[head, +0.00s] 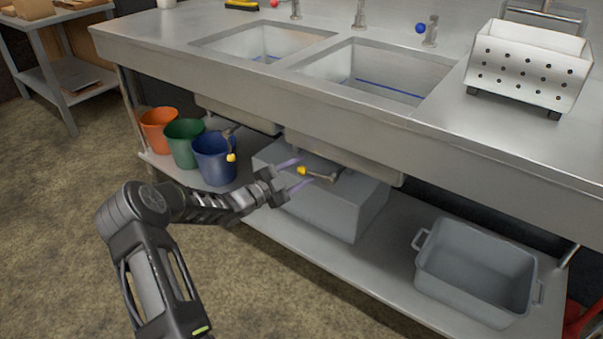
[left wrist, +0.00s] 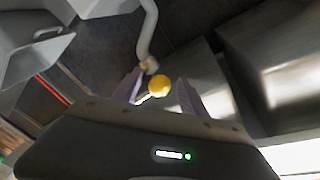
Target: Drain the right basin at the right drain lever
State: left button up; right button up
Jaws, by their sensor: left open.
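The right basin (head: 410,72) is the nearer-right sink in the steel counter, with a blue line along its inside wall. Under it, the right drain lever shows its yellow knob (head: 302,170) and a short metal arm. In the left wrist view the yellow knob (left wrist: 159,86) appears between the two fingers. My left gripper (head: 303,172) is open, its pale purple fingers one on either side of the knob. I cannot tell whether they touch it. My right gripper is not in view.
The left drain lever's yellow knob (head: 231,157) hangs near a blue bucket (head: 214,165), beside green (head: 183,147) and orange (head: 157,130) buckets. A grey box (head: 345,213) stands on the lower shelf behind my gripper. A grey tub (head: 470,280) stands at right. The counter edge overhangs.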

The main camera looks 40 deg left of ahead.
pick_arm(q)
jog(key=shift+w+d, duration=0.1)
jog(key=shift+w, duration=0.1)
jog(key=shift+c, duration=0.2)
grip_shut()
dwell(1.2)
